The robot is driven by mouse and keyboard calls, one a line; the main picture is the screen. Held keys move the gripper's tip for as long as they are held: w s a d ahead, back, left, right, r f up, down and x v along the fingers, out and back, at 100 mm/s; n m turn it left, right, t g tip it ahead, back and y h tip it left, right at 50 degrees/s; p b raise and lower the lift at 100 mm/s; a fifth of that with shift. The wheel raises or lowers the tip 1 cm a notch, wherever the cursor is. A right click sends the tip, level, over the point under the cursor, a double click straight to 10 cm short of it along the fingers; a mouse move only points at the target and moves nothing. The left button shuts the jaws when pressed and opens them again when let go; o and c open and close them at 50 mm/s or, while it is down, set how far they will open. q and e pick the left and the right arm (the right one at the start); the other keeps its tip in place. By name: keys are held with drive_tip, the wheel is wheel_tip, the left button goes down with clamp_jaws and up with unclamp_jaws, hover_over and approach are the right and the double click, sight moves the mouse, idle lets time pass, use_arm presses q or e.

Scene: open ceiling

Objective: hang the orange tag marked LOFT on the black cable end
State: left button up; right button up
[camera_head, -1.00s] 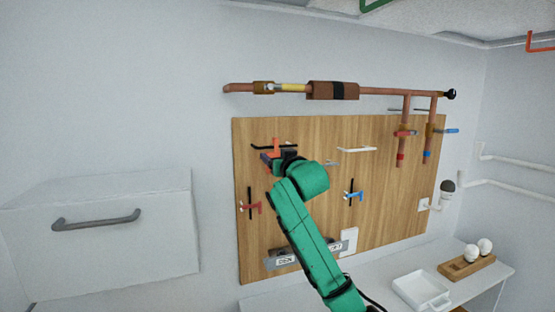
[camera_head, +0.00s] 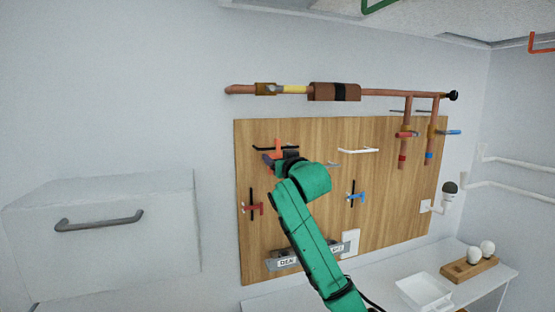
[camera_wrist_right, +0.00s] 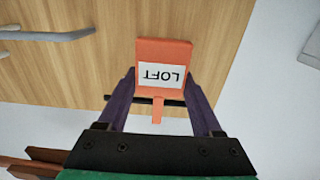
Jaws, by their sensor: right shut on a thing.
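The orange tag (camera_wrist_right: 164,52) shows large in the right wrist view, with LOFT upside down on its white label. My right gripper (camera_wrist_right: 160,78) is shut on the tag, one dark finger on each side. The tag's narrow orange strip crosses the black cable end (camera_wrist_right: 174,102); I cannot tell whether it is looped on it or only in front. In the head view the tag (camera_head: 277,146) and my right gripper (camera_head: 272,160) are at the board's upper left, by the black cable end (camera_head: 261,148). My left gripper is not in view.
The wooden board (camera_head: 315,135) bears a white bar (camera_head: 358,150), a red-handled fitting (camera_head: 252,208) and a blue-handled one (camera_head: 356,196). A copper pipe (camera_head: 390,93) runs above. A white cabinet (camera_head: 120,240) is at left; a white tray (camera_head: 424,291) lies on the counter.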

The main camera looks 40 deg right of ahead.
drive_tip(key=shift+f, duration=0.1)
drive_tip(key=shift+f+b, duration=0.35)
drive_tip(key=shift+f, duration=0.3)
drive_tip(key=o, duration=1.6)
drive_tip(key=shift+c, duration=0.2)
